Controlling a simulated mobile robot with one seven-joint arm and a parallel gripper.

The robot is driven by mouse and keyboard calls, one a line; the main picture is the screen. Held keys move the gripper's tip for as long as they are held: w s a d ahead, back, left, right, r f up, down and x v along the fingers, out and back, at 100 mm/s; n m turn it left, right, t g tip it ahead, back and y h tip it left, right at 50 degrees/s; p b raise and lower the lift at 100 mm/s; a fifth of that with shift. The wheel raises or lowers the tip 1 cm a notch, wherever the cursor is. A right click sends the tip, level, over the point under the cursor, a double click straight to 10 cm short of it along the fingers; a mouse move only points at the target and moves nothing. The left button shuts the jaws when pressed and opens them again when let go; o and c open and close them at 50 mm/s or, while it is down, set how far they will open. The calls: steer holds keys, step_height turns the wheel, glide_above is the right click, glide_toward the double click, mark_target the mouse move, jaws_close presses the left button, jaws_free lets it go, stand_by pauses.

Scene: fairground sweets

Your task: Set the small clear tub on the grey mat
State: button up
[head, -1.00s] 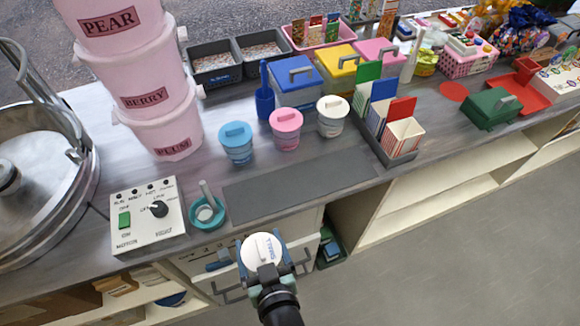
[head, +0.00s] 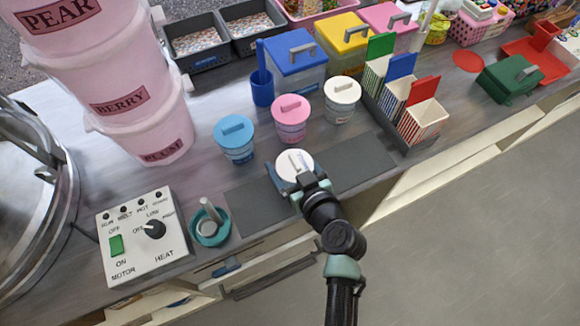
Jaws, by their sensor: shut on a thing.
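The small tub shows its round white lid (head: 294,163) with a raised white handle and blue print; its body is mostly hidden below the lid and behind my gripper. My gripper (head: 297,181) is shut on this tub. In the picture the tub is over the middle of the grey mat (head: 357,163), a flat dark rectangle along the counter's front edge. I cannot tell whether the tub's base touches the mat. The mat is bare to the left and right of the tub.
Blue-lidded (head: 235,143), pink-lidded (head: 291,119) and white-lidded (head: 342,98) tubs stand just behind the mat. A teal holder (head: 210,226) and a control box (head: 144,236) are at left. Striped paper bags (head: 421,121) stand in a rack at right.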

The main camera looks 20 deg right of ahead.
steer(key=shift+f, duration=1.55)
steer(key=shift+f+b, duration=0.2)
steer(key=shift+b, duration=0.2)
steer(key=o, duration=0.5)
steer(key=shift+o, duration=0.2)
steer(key=shift+r, duration=0.1)
steer(key=shift+r+p, duration=0.2)
steer(key=shift+p, duration=0.15)
steer(key=b+v, duration=0.2)
steer(key=v, duration=1)
